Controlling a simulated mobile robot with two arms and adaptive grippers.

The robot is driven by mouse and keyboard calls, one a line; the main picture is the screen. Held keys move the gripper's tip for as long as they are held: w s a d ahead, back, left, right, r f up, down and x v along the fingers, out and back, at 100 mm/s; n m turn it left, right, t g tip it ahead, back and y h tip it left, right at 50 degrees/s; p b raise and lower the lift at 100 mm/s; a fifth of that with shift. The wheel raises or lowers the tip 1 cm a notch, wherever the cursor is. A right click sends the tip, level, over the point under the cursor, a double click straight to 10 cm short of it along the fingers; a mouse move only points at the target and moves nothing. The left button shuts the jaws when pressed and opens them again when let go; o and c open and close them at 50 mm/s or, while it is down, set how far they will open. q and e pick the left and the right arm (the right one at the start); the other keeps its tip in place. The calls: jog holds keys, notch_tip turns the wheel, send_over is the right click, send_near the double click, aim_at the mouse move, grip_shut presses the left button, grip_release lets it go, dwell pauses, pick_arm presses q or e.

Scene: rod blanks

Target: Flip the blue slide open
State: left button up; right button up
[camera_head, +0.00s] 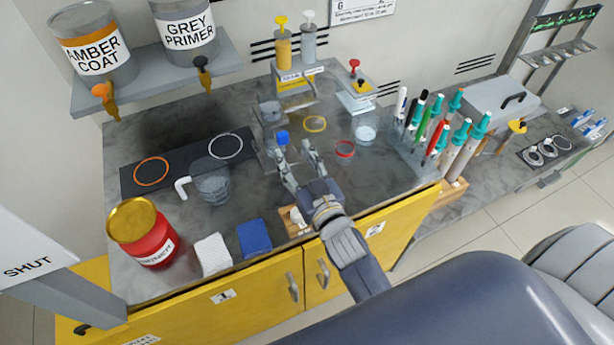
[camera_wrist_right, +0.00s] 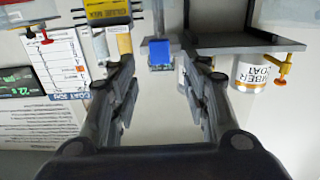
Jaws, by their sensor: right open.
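The blue slide (camera_head: 282,138) is a small blue block on a grey fixture at the middle back of the bench. It also shows in the right wrist view as a blue square (camera_wrist_right: 160,52), straight ahead between my fingertips. My right gripper (camera_head: 294,154) is open and empty, just on the near side of the slide. In the right wrist view its two fingers (camera_wrist_right: 158,72) stand wide apart, with the slide beyond them. I cannot tell whether they touch it. The slide's position along its fixture is unclear. My left gripper is not in view.
A clear jug (camera_head: 211,185) and a red tin (camera_head: 146,232) stand to the left. A rack of several pens (camera_head: 440,135) stands further right. Two pump bottles are behind.

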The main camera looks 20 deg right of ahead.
jog(key=s, duration=0.7)
jog(key=shift+d, duration=0.1)
dwell(0.4)
